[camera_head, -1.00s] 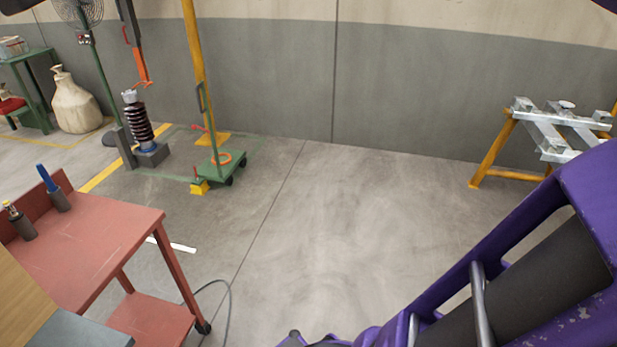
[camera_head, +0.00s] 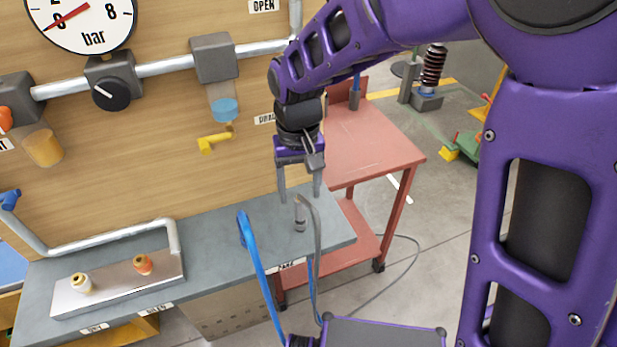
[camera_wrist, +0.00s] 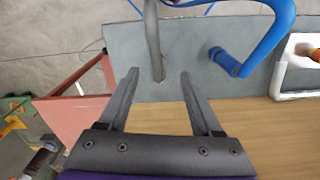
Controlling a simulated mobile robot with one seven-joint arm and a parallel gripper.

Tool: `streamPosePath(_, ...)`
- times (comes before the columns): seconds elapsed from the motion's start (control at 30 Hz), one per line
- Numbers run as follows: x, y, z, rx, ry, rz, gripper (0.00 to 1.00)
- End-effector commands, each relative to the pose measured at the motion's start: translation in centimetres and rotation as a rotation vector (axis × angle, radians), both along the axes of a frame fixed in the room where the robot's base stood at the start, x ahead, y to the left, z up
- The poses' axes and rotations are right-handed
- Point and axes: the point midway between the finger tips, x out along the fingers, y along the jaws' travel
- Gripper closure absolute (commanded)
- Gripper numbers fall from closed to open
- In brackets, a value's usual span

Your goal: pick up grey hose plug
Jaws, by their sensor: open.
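The grey hose plug (camera_head: 299,222) stands upright at the right part of the grey bench top, with its grey hose curving away to the right and down. My gripper (camera_head: 300,197) is open, pointing down, just above the plug in the head view. In the wrist view the plug (camera_wrist: 157,68) shows between the tips of my open fingers (camera_wrist: 158,74). I cannot tell whether the fingers touch it. Nothing is held.
A metal plate with two fittings (camera_head: 118,285) lies further left. A wooden panel with gauge, pipes and a yellow tap (camera_head: 213,142) rises behind. A red table (camera_head: 375,145) stands at the right.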

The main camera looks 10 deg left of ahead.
Motion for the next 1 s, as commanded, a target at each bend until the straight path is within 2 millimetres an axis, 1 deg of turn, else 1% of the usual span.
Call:
streamPosePath(0.03, 0.0, 0.0, -0.9, -0.002, 0.004, 0.000, 0.34)
streamPosePath(0.1, 0.0, 0.0, -1.7, -0.001, 0.002, 0.001, 0.34)
streamPosePath(0.27, 0.1, 0.0, -2.6, 0.000, 0.001, 0.001, 0.34)
streamPosePath(0.33, 0.3, 0.1, -3.2, -0.002, 0.002, 0.001, 0.34)
streamPosePath(0.5, 1.2, 0.3, -5.8, -0.001, 0.003, 0.000, 0.34)
streamPosePath(0.6, 1.2, 0.3, -7.0, -0.002, 0.001, 0.000, 0.34)
streamPosePath(0.7, 1.2, 0.3, -7.5, -0.001, 0.000, 0.000, 0.34)
streamPosePath(0.9, 1.2, 0.3, -7.5, 0.000, -0.002, 0.000, 0.34)
streamPosePath(0.93, 1.2, 0.3, -7.5, 0.000, -0.002, 0.000, 0.36)
streamPosePath(1.0, 1.2, 0.3, -7.5, -0.001, -0.001, 0.000, 0.48)
